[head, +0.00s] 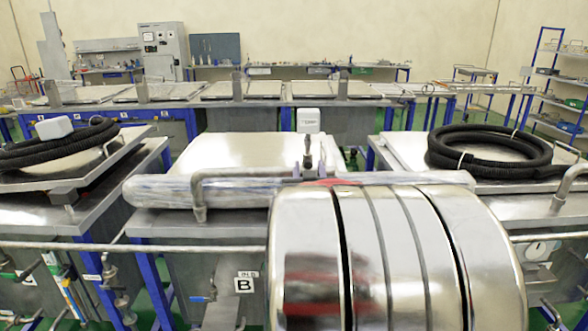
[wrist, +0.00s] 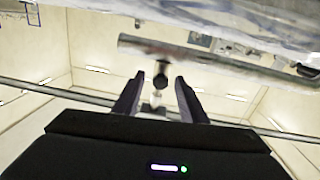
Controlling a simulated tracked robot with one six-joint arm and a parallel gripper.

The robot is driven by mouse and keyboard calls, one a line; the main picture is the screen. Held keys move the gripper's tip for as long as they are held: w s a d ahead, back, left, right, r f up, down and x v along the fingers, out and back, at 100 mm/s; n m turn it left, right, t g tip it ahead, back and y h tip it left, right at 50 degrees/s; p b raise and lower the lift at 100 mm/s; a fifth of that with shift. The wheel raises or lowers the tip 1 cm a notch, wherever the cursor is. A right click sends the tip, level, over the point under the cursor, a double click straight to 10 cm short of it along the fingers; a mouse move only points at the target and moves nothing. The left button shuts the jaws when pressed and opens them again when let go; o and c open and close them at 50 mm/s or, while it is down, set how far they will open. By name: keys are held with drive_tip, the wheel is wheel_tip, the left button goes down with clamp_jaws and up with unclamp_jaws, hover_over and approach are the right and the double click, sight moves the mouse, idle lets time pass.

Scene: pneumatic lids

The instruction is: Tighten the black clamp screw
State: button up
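The black clamp screw (wrist: 161,73) shows in the wrist view just beyond and between my fingertips, with clear space on both sides.
A shiny metal lid (head: 235,152) lies behind the gripper. A curved pipe handle (head: 199,190) stands to its left. Black coiled hoses lie on the left lid (head: 60,145) and right lid (head: 490,146). A white box (head: 308,121) stands behind.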

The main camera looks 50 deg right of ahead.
drive_tip(key=shift+c, duration=0.2)
clamp_jaws()
